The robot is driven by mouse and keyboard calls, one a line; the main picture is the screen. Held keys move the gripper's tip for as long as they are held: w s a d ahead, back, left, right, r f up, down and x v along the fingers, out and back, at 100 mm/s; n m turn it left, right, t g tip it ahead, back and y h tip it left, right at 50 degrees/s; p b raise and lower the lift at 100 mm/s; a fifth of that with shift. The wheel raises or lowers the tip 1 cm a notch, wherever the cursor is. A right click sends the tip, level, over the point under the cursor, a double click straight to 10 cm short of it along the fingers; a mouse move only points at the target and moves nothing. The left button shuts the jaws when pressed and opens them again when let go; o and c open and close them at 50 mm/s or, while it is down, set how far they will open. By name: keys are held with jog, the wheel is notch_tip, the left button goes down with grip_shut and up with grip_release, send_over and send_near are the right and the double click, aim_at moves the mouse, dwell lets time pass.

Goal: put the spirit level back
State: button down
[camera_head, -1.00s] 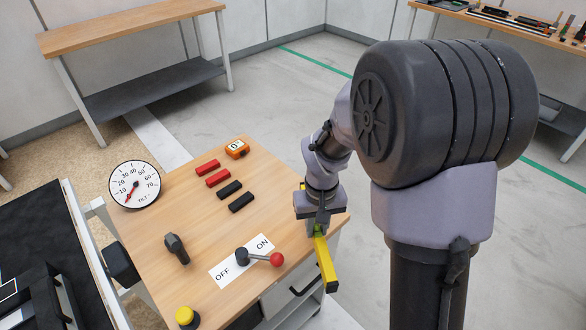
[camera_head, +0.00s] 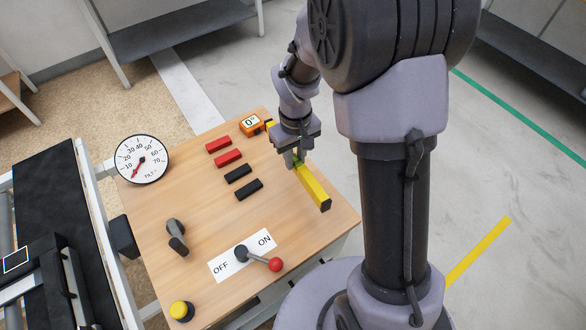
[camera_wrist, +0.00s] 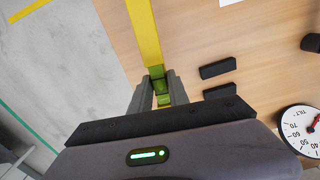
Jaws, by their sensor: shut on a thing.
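The yellow spirit level (camera_head: 313,188) is a long bar with a black end, in my gripper (camera_head: 296,163) over the right side of the wooden table. In the wrist view the level (camera_wrist: 144,35) runs away from between the two fingers of my gripper (camera_wrist: 155,93), which are shut on it near its green vial. One end of it shows behind the gripper in the head view, near the orange box. I cannot tell whether the level touches the table top.
The table (camera_head: 200,190) bears two red bars (camera_head: 228,158), two black bars (camera_head: 248,189), an orange box with a display (camera_head: 250,124), a lever with a red knob (camera_head: 275,264), a yellow button (camera_head: 181,311) and a dark handle (camera_head: 177,236). A tilt dial (camera_head: 142,159) stands at the left edge.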

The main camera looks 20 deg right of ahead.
aim_at(294, 180)
jog(key=shift+w+d+r+p, duration=0.1)
jog(key=shift+w+r+p, duration=0.15)
jog(key=shift+r, duration=0.15)
jog(key=shift+w+r+p, duration=0.1)
jog(key=shift+r+p, duration=0.1)
jog(key=shift+r, duration=0.2)
jog(key=shift+f+n, duration=0.15)
jog(key=shift+n, duration=0.25)
notch_tip(294, 180, down, 10)
jog(key=b, duration=0.3)
jog(key=shift+w, duration=0.1)
jog(key=c, duration=1.3)
grip_release()
jog(key=shift+o, duration=0.2)
